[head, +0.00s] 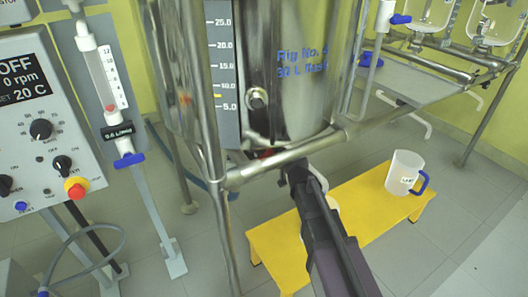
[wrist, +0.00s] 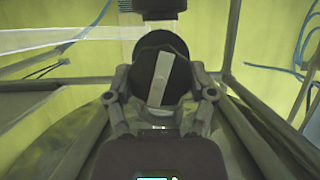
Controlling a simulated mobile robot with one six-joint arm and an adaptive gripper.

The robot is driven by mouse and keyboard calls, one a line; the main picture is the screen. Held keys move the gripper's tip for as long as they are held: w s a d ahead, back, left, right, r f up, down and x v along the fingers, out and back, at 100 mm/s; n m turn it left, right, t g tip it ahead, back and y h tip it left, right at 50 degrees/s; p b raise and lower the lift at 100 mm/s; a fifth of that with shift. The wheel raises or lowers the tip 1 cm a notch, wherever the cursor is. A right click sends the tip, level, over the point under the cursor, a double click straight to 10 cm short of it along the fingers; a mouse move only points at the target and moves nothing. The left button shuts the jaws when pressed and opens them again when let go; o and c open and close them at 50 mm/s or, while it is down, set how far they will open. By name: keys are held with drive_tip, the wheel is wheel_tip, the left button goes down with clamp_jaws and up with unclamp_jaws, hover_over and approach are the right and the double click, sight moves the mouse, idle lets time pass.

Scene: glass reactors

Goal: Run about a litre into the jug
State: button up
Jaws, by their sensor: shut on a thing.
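The steel-and-glass reactor vessel (head: 295,75) hangs in its frame in the head view, with blue lettering and a level scale (head: 222,60). My gripper (head: 287,170) reaches up beneath it. In the wrist view my gripper (wrist: 160,95) is shut on a round black valve knob (wrist: 147,72) with a pale bar across its face, the bar nearly upright and slightly tilted. The outlet below the knob is hidden. A pale translucent jug (head: 403,172) with a blue handle stands upright at the right end of the yellow bench (head: 370,205). I cannot see any liquid in it.
Steel frame bars (head: 285,157) run close to my gripper. A control box (head: 40,130) stands at left. Grey floor lies open at right.

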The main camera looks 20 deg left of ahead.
drive_tip(key=n, duration=0.1)
drive_tip(key=n+t+h, duration=0.1)
drive_tip(key=n+b, duration=0.1)
drive_tip(key=shift+s+d+f+n+t, duration=0.2)
drive_tip(key=shift+s+n+t, duration=0.1)
drive_tip(key=shift+t, duration=0.1)
drive_tip(key=shift+n+t+h+b, duration=0.6)
drive_tip(key=shift+n+t+b, duration=0.3)
drive_tip(key=shift+n, duration=0.6)
drive_tip(key=shift+w+n, duration=0.1)
drive_tip(key=shift+n, duration=0.2)
drive_tip(key=o, duration=1.1)
drive_tip(key=shift+r, duration=0.1)
drive_tip(key=shift+a, duration=0.1)
